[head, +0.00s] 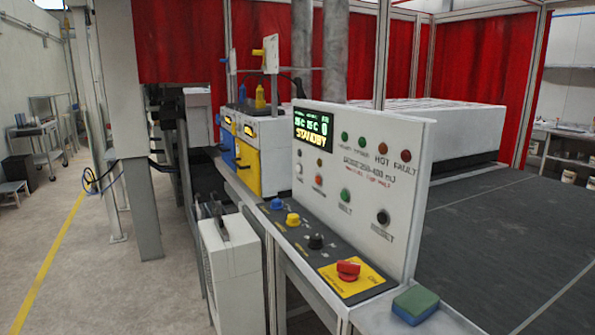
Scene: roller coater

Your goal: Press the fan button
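The white upright control panel (410,180) stands right of centre in the head view, with a lit display (313,130) reading STANDBY. Its lower face carries a white switch or button (299,168), a small red button (319,180), a green button (345,195) labelled BELT and a black button (383,216) labelled RESET. Labels under the white and red ones are too small to read. I cannot tell which control is the fan button. Neither of my grippers can be made out in this view.
The sloping console has a blue knob (278,204), a yellow knob (293,219), a black knob (316,241) and a red emergency stop (348,270). A green-blue sponge (415,304) lies at the front right. A white box (232,265) stands left of the console. Floor at left is open.

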